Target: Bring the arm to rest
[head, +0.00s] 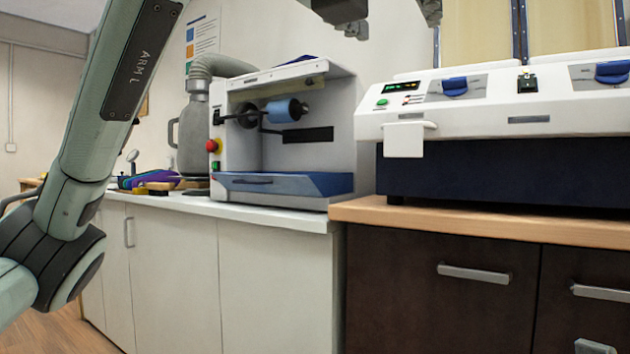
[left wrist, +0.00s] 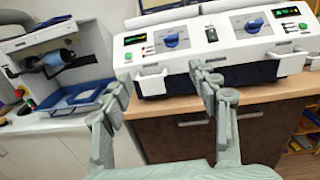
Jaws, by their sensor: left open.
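My left arm (head: 110,110) rises from the left side of the head view and leaves through its top edge. Parts of my left gripper (head: 425,12) show at the top edge, high in front of the wall and cut off by the frame. In the left wrist view my left gripper (left wrist: 163,82) is open, its two fingers wide apart with nothing between them. Behind the fingers is the white forming machine (left wrist: 225,40), which also shows in the head view (head: 480,118). The gripper appears apart from it. I do not make out my right gripper.
A grinding machine (head: 285,130) with a blue tray (head: 285,184) stands on the white counter (head: 270,215). The forming machine stands on a wooden worktop (head: 450,218) over dark cabinets (head: 430,310). Colourful insoles (head: 150,178) lie at the counter's far left.

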